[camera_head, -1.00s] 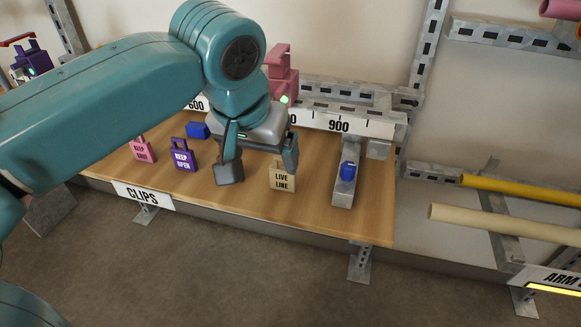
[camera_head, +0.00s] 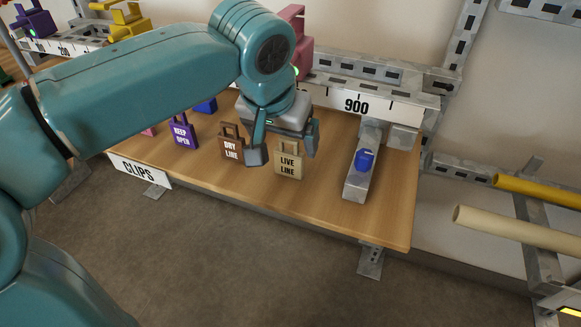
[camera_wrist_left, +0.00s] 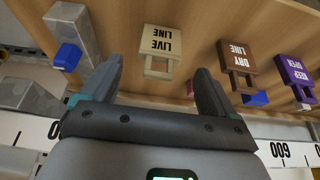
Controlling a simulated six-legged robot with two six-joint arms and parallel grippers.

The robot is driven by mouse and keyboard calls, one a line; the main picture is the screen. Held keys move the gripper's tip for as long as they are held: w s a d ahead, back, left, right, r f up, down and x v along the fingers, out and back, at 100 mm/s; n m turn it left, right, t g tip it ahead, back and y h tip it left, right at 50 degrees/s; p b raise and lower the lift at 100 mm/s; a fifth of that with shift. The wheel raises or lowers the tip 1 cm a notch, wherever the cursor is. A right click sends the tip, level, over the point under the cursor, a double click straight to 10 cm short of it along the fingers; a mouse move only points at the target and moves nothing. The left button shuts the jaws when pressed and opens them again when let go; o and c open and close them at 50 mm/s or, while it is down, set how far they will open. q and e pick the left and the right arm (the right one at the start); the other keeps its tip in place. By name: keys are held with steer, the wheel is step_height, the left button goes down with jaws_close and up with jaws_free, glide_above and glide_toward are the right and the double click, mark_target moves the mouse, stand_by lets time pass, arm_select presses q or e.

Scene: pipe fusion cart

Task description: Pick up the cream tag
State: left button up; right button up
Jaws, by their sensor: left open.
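The cream tag (camera_head: 288,162), lettered LIVE LINE, stands on the wooden shelf between a brown tag and a grey block. It has a square loop on top. In the left wrist view the cream tag (camera_wrist_left: 161,41) appears upside down, ahead of and between the fingers. My left gripper (camera_head: 284,148) is open and empty, its fingers spread to either side of the tag's loop in the head view. In the left wrist view the open left gripper (camera_wrist_left: 160,72) seems short of the tag; contact is not visible. My right gripper is not in view.
A brown DRY LINE tag (camera_head: 231,146) stands close left of the cream tag. A purple KEEP OPEN tag (camera_head: 183,134) is farther left. A grey block (camera_head: 356,183) with a blue knob (camera_head: 364,160) stands to the right. A numbered rail (camera_head: 375,106) runs behind.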

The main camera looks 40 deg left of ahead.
mark_target(289, 151)
arm_select(q)
steer(key=b+x, duration=0.2)
steer(key=x, duration=0.5)
steer(key=shift+w+b, duration=0.1)
steer(key=shift+b, duration=0.2)
steer(key=shift+r, duration=0.15)
steer(key=shift+c, duration=0.9)
steer(key=c, duration=0.9)
